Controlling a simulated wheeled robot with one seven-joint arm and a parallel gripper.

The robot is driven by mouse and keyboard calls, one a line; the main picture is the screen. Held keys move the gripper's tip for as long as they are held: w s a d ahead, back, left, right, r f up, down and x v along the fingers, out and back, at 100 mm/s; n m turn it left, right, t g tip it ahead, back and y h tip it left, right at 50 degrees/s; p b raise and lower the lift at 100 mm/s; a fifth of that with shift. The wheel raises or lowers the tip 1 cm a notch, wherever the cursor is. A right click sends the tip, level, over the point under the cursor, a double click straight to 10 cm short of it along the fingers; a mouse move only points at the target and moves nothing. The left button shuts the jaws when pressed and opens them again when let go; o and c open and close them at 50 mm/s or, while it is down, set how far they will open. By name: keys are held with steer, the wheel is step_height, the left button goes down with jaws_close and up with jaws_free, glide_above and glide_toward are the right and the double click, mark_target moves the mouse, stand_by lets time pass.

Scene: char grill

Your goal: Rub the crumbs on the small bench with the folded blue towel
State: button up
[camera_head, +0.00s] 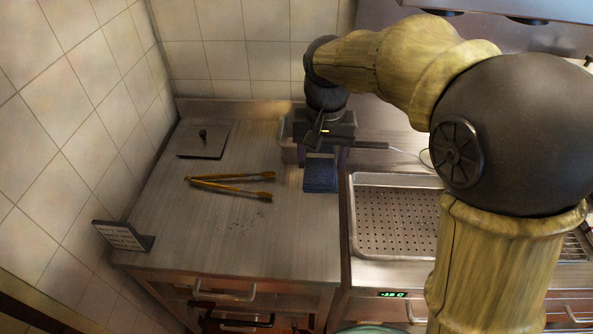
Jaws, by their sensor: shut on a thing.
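The folded blue towel (321,175) is held below my gripper (320,150), at the right side of the small bench (200,245). My gripper is shut on the towel. The bench has a brushed metal top. The crumbs (248,221) are small dark specks on the bench top, to the left of and nearer than the towel. The towel is apart from the crumbs. I cannot tell whether the towel touches the bench.
Tongs with yellow handles (230,186) lie just behind the crumbs. A flat metal plate with a knob (203,142) lies at the back left. A container (289,140) stands behind my gripper. A sign (122,236) stands at the front left. A perforated tray (395,222) lies right of the bench.

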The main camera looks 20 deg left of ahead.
steer(key=w+d+f+m+p, duration=0.1)
steer(key=w+d+f+p, duration=0.5)
steer(key=w+d+f, duration=0.4)
steer(key=s+d+f+m+p, duration=0.1)
steer(key=s+d+f+p, duration=0.2)
steer(key=d+f, duration=1.1)
steer(key=d+p, duration=0.1)
steer(key=p, duration=0.1)
steer(key=shift+s+f+m+p, duration=0.15)
steer(key=shift+f+m+p, duration=0.15)
steer(key=shift+f+p, duration=0.1)
